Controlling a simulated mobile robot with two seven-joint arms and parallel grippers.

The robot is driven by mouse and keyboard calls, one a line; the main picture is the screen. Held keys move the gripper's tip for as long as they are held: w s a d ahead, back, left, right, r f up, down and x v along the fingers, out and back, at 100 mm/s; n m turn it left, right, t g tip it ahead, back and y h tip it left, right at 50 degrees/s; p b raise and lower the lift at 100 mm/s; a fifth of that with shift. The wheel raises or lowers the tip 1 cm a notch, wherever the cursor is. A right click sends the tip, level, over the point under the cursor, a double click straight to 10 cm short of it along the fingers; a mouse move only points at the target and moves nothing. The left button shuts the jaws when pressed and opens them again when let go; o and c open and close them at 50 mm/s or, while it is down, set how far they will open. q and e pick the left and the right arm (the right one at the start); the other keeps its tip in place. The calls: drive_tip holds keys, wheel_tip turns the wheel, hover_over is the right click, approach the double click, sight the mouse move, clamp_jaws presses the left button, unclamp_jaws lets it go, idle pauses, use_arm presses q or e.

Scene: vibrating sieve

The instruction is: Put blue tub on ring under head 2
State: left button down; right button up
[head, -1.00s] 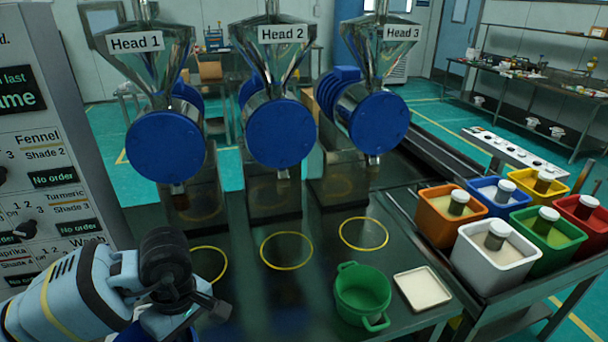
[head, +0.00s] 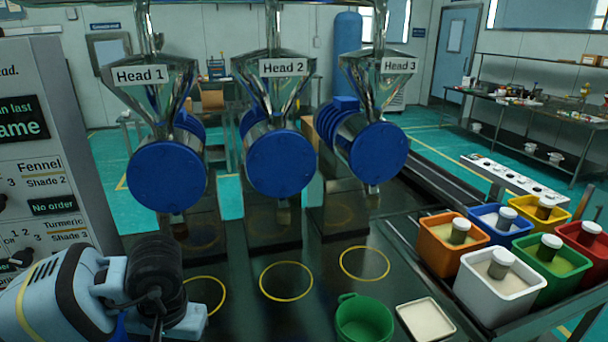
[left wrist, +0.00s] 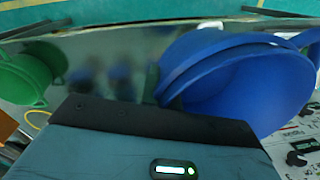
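The blue tub (left wrist: 235,80) fills the right of the left wrist view, its curved rim beside my left gripper (left wrist: 168,92). The fingers look closed at the tub's near edge, though they are mostly hidden. In the head view only a sliver of blue (head: 119,325) shows by my left wrist at the lower left. The yellow ring under head 2 (head: 286,297) is empty on the dark table. The Head 2 hopper (head: 283,68) and its blue-faced drum (head: 281,163) stand behind the ring. My right gripper is out of view.
A green tub (head: 364,320) sits in front of the rings, left of a white tray (head: 426,320). It also shows in the left wrist view (left wrist: 30,72). Rings under head 1 (head: 207,310) and head 3 (head: 364,279) are empty. Coloured bins (head: 450,258) stand at right; a control panel (head: 45,130) at left.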

use_arm(q)
drive_tip(key=shift+f, duration=0.1)
idle(0.7)
